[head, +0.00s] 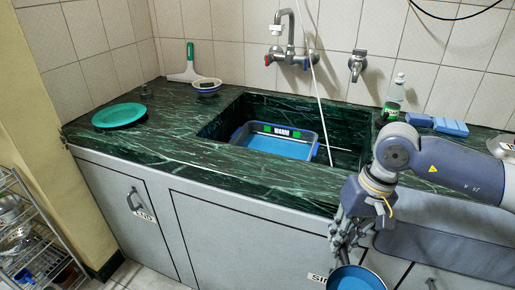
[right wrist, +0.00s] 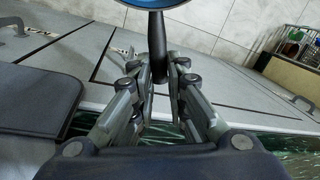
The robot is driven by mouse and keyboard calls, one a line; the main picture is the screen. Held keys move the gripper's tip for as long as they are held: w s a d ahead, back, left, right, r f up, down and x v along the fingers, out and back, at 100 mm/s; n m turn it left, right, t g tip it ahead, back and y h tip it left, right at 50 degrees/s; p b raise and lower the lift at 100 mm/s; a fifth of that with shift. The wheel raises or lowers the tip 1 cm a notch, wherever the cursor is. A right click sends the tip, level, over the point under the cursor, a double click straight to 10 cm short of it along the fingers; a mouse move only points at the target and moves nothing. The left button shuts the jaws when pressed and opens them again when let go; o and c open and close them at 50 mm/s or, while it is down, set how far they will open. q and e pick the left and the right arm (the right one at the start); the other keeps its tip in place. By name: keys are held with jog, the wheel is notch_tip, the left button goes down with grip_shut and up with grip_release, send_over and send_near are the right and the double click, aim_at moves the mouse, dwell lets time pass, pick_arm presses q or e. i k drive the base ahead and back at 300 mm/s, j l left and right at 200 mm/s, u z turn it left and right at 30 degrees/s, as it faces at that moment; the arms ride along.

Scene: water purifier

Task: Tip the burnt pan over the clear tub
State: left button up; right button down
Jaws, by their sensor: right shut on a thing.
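My right gripper (head: 344,252) hangs in front of the counter's front edge, low over the cabinet doors. It is shut on the dark handle of a pan (head: 356,279). The pan has a blue inside and a dark rim, and the bottom edge of the head view cuts it off. In the right wrist view the handle (right wrist: 157,45) stands between the fingers (right wrist: 160,75), and only a sliver of the pan shows at the top. A tub (head: 306,146) with a blue rim and blue bottom sits in the sink, apart from the pan. My left gripper is not in view.
The dark green counter (head: 160,140) surrounds the sink (head: 345,158). A tap (head: 290,45) and thin white hose hang above it. A green plate (head: 119,115), bowl (head: 207,87) and squeegee (head: 189,65) are left; a bottle (head: 394,97) and blue sponges (head: 440,125) are right. A rack (head: 35,235) stands lower left.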

aim_at(293, 143)
jog(key=i+j+z, duration=0.1)
jog(key=j, duration=0.45)
jog(key=i+j, duration=0.1)
jog(key=j, duration=0.45)
jog(key=i+j+z, duration=0.15)
jog(key=j, duration=0.95)
jog(key=i+z, duration=0.05)
